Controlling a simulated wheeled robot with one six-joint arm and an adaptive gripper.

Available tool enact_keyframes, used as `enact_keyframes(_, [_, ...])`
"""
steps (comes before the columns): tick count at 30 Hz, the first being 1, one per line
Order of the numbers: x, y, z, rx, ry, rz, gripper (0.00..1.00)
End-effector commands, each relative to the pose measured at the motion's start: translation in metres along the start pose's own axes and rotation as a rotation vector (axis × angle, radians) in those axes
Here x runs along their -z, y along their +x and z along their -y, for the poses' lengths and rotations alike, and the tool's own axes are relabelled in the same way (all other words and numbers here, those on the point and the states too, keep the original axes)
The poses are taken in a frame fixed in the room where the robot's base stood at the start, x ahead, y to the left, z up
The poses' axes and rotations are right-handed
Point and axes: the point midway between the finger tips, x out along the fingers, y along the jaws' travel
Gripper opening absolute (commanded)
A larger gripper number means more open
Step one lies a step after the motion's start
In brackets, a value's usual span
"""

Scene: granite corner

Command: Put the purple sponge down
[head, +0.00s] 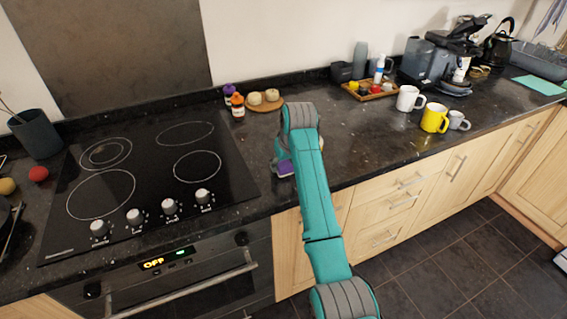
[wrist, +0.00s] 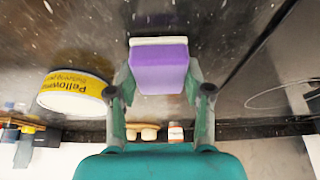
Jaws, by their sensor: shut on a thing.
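The purple sponge (wrist: 160,68) has a pale layer along one edge and sits between the two fingers of my gripper (wrist: 160,82) in the wrist view. The fingers are shut on its sides. In the head view a small part of the sponge (head: 286,168) shows beside my gripper (head: 282,162), low over the counter's front part, right of the hob. My arm hides much of the gripper there. I cannot tell whether the sponge touches the dark granite counter (head: 365,140).
A round tin with a yellow label (wrist: 75,92) stands near the gripper in the wrist view. The black hob (head: 145,175) is to the left. A round board (head: 266,106) and bottles stand behind. Mugs (head: 434,118) and a tray (head: 370,92) are at right.

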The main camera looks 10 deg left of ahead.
Motion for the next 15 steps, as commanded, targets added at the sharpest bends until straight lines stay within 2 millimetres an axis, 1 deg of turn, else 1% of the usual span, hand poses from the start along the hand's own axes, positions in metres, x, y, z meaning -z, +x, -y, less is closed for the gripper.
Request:
enact_keyframes(6, [-0.0010, 0.0023, 0.0000, 0.000, 0.000, 0.000, 0.07])
enact_keyframes(7, [-0.0010, 0.0025, -0.0001, 0.000, 0.000, 0.000, 0.53])
enact_keyframes(8, [-0.0008, 0.0022, -0.0001, 0.000, 0.000, 0.000, 0.60])
enact_keyframes(9, [-0.0008, 0.0022, -0.0001, 0.000, 0.000, 0.000, 0.70])
enact_keyframes(10, [-0.0008, 0.0022, -0.0001, 0.000, 0.000, 0.000, 0.76])
enact_keyframes(15, [-0.0008, 0.0021, 0.0000, 0.000, 0.000, 0.000, 0.76])
